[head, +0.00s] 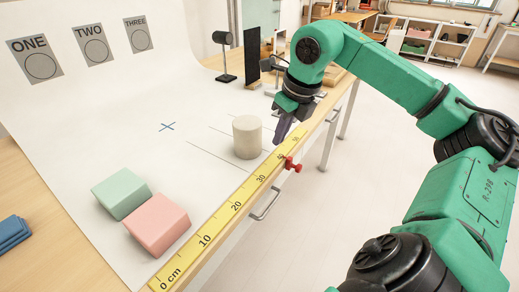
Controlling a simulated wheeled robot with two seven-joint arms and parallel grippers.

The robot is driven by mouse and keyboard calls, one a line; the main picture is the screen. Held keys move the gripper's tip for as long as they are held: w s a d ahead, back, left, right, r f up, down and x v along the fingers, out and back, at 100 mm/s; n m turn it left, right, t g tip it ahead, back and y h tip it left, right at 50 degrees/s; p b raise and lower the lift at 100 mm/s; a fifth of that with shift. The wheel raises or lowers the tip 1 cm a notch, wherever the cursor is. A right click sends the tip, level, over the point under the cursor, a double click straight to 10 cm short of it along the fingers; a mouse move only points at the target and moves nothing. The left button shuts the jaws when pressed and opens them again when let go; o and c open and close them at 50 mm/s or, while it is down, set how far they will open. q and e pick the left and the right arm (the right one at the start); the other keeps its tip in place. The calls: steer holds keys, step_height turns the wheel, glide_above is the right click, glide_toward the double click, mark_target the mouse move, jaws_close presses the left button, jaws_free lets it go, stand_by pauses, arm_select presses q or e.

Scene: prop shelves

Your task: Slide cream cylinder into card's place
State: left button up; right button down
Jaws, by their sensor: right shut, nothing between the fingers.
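The cream cylinder (247,137) stands upright on the white paper sheet, among thin ruled lines. Three grey cards are on the rising part of the sheet at the back left: card ONE (35,52), card TWO (92,32) and card THREE (138,23), each with a circle outline. My right gripper (282,134) is shut and empty, pointing down just right of the cylinder, above the table's edge. I cannot tell whether it touches the cylinder. My left gripper is not in view.
A green block (121,192) and a pink block (157,225) sit at the front left. A yellow ruler (222,216) with a red clamp (292,165) runs along the table's edge. A black panel (252,58) stands behind the cylinder. The sheet around the blue cross (167,127) is clear.

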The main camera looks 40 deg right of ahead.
mark_target(248, 137)
steer(key=x, duration=0.7)
steer(key=shift+w+a+f+b, duration=0.1)
steer(key=shift+f+b, duration=0.05)
steer(key=shift+b, duration=0.2)
steer(key=w+p, duration=0.1)
steer(key=p, duration=0.1)
steer(key=w+p, duration=0.1)
steer(key=p, duration=0.1)
steer(key=shift+w+a+r, duration=0.1)
steer(key=shift+w+r, duration=0.3)
steer(key=shift+w+f, duration=0.1)
steer(key=shift+w, duration=0.2)
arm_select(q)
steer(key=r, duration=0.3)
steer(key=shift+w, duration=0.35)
arm_select(e)
steer(key=shift+w+f, duration=0.2)
steer(key=shift+f, duration=0.05)
